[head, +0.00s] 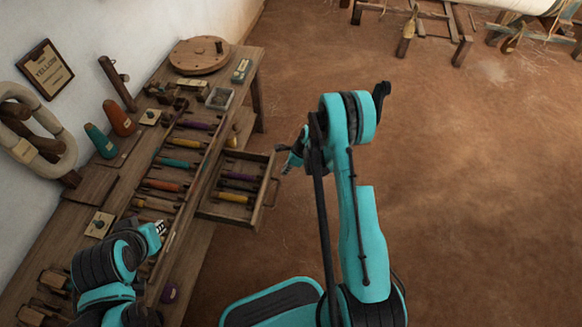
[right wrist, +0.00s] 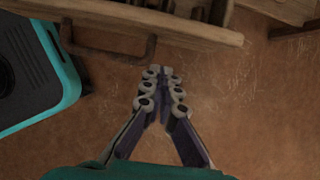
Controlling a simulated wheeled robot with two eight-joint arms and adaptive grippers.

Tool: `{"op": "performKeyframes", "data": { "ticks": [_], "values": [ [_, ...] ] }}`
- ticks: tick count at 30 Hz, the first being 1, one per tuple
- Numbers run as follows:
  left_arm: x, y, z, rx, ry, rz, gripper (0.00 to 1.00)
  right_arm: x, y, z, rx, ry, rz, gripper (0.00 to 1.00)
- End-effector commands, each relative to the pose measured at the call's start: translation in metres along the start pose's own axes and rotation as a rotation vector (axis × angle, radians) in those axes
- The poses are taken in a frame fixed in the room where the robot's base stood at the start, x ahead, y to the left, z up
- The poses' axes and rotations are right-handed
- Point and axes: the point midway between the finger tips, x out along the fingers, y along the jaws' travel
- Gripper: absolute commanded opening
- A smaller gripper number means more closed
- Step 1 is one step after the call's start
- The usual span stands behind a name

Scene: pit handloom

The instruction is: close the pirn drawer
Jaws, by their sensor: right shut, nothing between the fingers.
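The pirn drawer (head: 264,184) is pulled out from the right side of the wooden bench, with several purple and yellow pirns lying in it. Its front handle (head: 274,192) faces right. My right gripper (head: 287,163) is beside the far end of the drawer front. In the right wrist view the gripper (right wrist: 163,72) is shut and empty, just in front of the drawer front (right wrist: 180,27) and right of the handle (right wrist: 108,53), apparently apart from both. My left gripper (head: 160,228) is over the bench; its jaws are too small to read.
The bench top holds a tray (head: 165,185) of coloured pirns, an orange cone (head: 120,118), a green cone (head: 101,141) and a round wooden disc (head: 199,55).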

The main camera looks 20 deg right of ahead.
Motion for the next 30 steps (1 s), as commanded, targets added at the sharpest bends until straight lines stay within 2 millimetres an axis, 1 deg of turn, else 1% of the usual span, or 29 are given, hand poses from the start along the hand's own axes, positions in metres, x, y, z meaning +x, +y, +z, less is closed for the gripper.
{"op": "performKeyframes", "data": {
  "ticks": [1, 6, 11, 23, 26, 29, 30],
  "values": [
    [0.004, 0.000, 0.003, 0.000, 0.000, 0.000, 0.16, 0.004, 0.001, 0.011, -0.007, -0.001, 0.002, 0.00],
    [0.009, 0.000, 0.006, 0.000, 0.000, 0.000, 0.16, 0.009, 0.001, 0.028, -0.005, 0.000, 0.002, 0.00],
    [0.010, 0.000, 0.007, 0.000, 0.000, 0.000, 0.16, 0.010, 0.001, 0.034, -0.003, 0.000, 0.001, 0.00],
    [0.010, 0.000, 0.007, 0.000, 0.000, 0.000, 0.16, 0.011, 0.001, 0.037, -0.003, -0.001, 0.001, 0.00],
    [0.010, 0.000, 0.007, 0.000, 0.000, 0.000, 0.16, 0.013, 0.001, 0.043, -0.005, -0.001, 0.001, 0.00],
    [0.010, 0.000, 0.007, 0.000, 0.000, 0.000, 0.16, 0.018, 0.001, 0.056, -0.006, -0.001, 0.001, 0.00],
    [0.010, 0.000, 0.007, 0.000, 0.000, 0.000, 0.16, 0.021, 0.002, 0.062, -0.007, -0.001, 0.001, 0.00]
  ]
}}
